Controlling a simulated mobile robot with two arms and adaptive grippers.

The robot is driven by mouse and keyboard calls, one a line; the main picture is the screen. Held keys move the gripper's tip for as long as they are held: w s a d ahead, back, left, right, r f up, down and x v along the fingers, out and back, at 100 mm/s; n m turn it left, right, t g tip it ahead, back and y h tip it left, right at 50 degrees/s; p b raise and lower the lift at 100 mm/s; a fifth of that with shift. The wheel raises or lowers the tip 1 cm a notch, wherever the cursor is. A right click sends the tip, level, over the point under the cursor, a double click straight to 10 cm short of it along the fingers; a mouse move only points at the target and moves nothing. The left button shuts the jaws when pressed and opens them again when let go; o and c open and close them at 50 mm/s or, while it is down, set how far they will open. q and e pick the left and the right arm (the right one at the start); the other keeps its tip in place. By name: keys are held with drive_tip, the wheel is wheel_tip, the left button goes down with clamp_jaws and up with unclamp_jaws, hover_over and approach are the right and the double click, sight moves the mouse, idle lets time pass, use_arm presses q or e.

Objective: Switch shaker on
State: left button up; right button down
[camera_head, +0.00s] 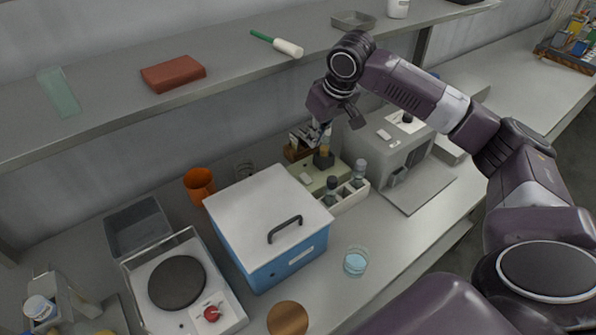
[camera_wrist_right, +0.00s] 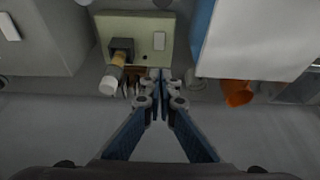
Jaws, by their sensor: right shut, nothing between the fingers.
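The pale green shaker (camera_head: 329,168) stands on the bench behind the blue box. It also shows in the right wrist view (camera_wrist_right: 142,25). On its top are a black holder (camera_wrist_right: 121,45) with an amber vial in it and a pale rocker switch (camera_wrist_right: 159,41). I cannot tell which way the switch is set. My right gripper (camera_wrist_right: 160,76) is shut and empty, pointing at the shaker's edge near the switch; whether it touches is unclear. In the head view the right gripper (camera_head: 322,126) is above the back of the shaker. My left gripper is out of view.
A blue box with a white lid (camera_head: 264,205) is just left of the shaker. A white rack with bottles (camera_head: 350,195) stands in front, a grey machine (camera_head: 392,145) to the right. An orange mug (camera_head: 199,184) is at left. A shelf (camera_head: 225,75) runs above the bench's back.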

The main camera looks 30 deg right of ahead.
drive_tip(key=f, duration=0.1)
drive_tip(key=p, duration=0.3)
approach(300, 175)
drive_tip(key=x, duration=0.5)
drive_tip(key=shift+w+d+f, duration=0.2)
drive_tip(key=shift+w+f, duration=0.1)
drive_tip(key=shift+w, duration=0.1)
drive_tip(key=shift+f, duration=0.55)
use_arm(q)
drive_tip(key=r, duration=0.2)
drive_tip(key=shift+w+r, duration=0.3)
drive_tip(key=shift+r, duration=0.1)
use_arm(e)
drive_tip(key=shift+w, duration=0.15)
